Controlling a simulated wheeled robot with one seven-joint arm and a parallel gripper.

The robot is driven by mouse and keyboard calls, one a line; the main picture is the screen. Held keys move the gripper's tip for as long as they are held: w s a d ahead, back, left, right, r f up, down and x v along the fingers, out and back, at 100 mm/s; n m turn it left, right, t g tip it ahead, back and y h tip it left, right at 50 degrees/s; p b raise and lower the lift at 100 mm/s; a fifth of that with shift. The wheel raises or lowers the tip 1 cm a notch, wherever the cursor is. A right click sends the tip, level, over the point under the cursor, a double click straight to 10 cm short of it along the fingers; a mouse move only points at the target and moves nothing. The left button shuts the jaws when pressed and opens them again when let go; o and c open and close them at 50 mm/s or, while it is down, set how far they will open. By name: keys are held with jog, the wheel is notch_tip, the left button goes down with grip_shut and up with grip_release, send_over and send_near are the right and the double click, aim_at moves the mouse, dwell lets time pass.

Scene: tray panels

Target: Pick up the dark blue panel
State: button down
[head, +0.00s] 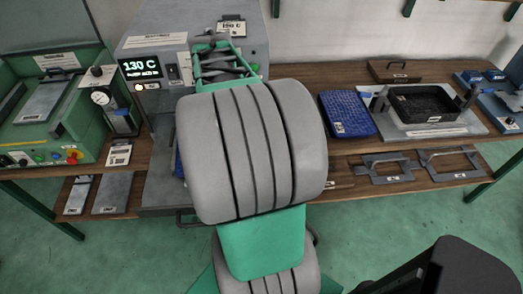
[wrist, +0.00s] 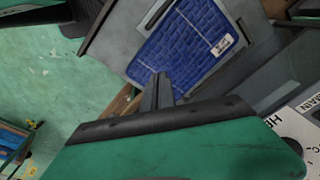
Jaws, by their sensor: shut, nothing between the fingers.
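A dark blue panel (head: 348,113) with a woven-looking surface and a small white label lies on the wooden bench, right of my arm in the head view. In the wrist view a blue panel (wrist: 185,45) with a similar surface and a white label lies on a grey metal plate. A sliver of blue (head: 179,163) also shows at the left edge of my arm in the head view. I cannot tell which of these match. My gripper (wrist: 157,88) is shut and empty, with its fingers pointing toward the blue panel's lower edge. My arm hides it in the head view.
A grey machine reading 130 C (head: 141,68) stands behind my arm. A black tray (head: 425,92) sits on a grey base at the right. Metal handled frames (head: 388,167) lie on the lower shelf. A green press (head: 45,130) stands at the left.

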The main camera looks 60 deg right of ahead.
jog(key=s+d+f+m+g, duration=0.1)
jog(key=s+d+f+m, duration=0.1)
jog(key=s+d+m, duration=0.3)
jog(key=s+d+f+m, duration=0.2)
jog(key=s+d+m, duration=0.1)
jog(key=d, duration=0.4)
jog(key=shift+y, duration=0.4)
jog(key=f, duration=0.3)
jog(key=w+a+f+p, duration=0.1)
jog(key=f, duration=0.2)
jog(key=a+f+p, duration=0.1)
jog(key=f, duration=0.2)
jog(key=shift+w+f, duration=0.4)
jog(key=shift+w+a+f, duration=0.15)
jog(key=shift+w+a, duration=0.15)
jog(key=shift+a, duration=0.05)
